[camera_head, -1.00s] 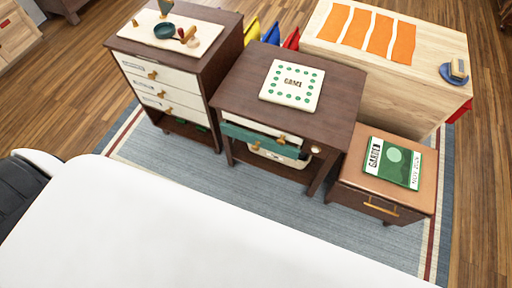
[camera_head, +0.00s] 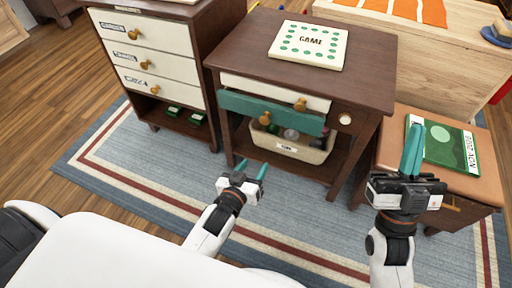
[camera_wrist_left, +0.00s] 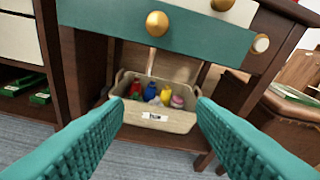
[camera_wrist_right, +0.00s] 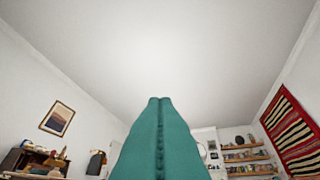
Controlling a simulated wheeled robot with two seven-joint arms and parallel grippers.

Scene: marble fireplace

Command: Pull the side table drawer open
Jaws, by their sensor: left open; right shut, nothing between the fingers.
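A dark wooden table (camera_head: 240,58) stands in the middle of the head view. Its front has a white drawer (camera_head: 255,86) above a teal drawer (camera_head: 240,104), each with a gold knob. The teal drawer's knob (camera_wrist_left: 157,24) is at the top of the left wrist view, above and ahead of my fingers. A low tan-topped cabinet (camera_head: 392,142) stands at right; its drawer front is mostly hidden by my right arm. My left gripper (camera_head: 252,168) is open and empty, in front of the table and apart from it. My right gripper (camera_head: 416,126) is shut, empty, pointing up.
A basket (camera_wrist_left: 158,118) with colourful items sits on the table's lower shelf. A game board (camera_head: 309,45) lies on top. A white drawer cabinet (camera_head: 150,65) stands left. A green booklet (camera_head: 445,142) lies on the low cabinet. The rug (camera_head: 150,165) in front is clear.

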